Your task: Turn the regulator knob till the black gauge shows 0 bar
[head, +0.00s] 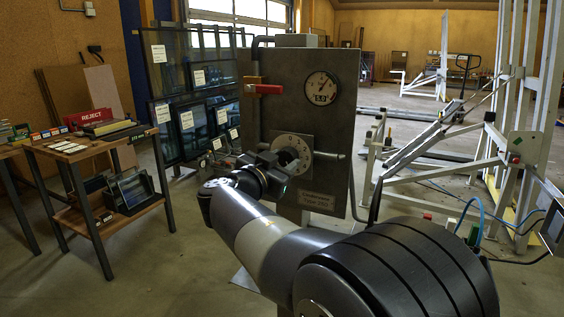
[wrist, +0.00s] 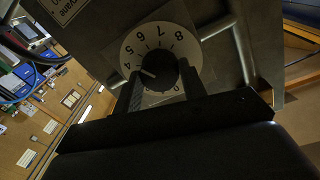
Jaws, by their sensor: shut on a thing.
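The regulator knob (wrist: 163,70) is black with a pale pointer line. It sits at the centre of a white numbered dial (wrist: 187,42), which looks tipped over in the wrist view. The pointer is toward the dial's left side; I cannot read its exact number. My gripper (wrist: 161,82) is shut on the knob, one finger on each side. In the head view, my gripper (head: 287,158) covers part of the knob and dial plate (head: 292,141). The round gauge (head: 321,88) has a dark rim and pale face, above right of the dial; its reading is too small to tell.
The gauge and knob are on a grey upright panel (head: 290,105). A red lever (head: 264,89) sticks out on its upper left, and a metal bar handle (head: 328,155) is right of the dial. A wooden trolley (head: 95,152) stands left, a white frame (head: 440,160) right.

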